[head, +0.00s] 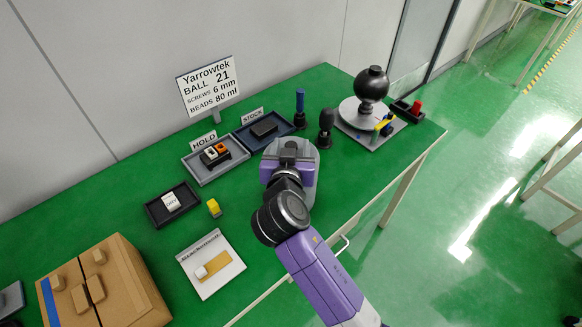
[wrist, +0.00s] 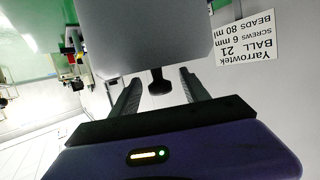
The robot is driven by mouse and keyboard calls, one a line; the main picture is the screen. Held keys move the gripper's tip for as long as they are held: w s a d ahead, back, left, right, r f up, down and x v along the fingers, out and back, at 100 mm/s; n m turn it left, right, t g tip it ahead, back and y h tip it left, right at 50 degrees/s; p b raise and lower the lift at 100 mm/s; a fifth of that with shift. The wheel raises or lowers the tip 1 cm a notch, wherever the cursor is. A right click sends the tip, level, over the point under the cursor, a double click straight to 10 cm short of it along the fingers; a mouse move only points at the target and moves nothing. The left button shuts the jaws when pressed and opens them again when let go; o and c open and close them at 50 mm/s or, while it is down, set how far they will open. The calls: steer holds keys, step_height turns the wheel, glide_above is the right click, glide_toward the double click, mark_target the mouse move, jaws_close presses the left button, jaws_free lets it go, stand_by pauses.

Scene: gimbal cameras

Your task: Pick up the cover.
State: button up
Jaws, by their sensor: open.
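A light grey body with a rounded edge, which looks like the cover (head: 311,156), stands on the green table, partly hidden behind my gripper (head: 288,149). In the wrist view the cover (wrist: 145,35) fills the upper middle, with a dark knob (wrist: 158,84) pointing toward my gripper. My gripper is open, with one finger on each side of the knob. A gap shows between the knob and each finger. What is under the cover is hidden.
Behind stand a blue cylinder (head: 300,108) and a black round-topped tool (head: 325,128). A black ball (head: 372,82) on a grey stand is at right. HOLD (head: 202,172) and STOCK (head: 246,146) trays lie left. A cardboard box (head: 125,280) is front left.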

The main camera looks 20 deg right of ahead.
jaws_close()
stand_by(1.4)
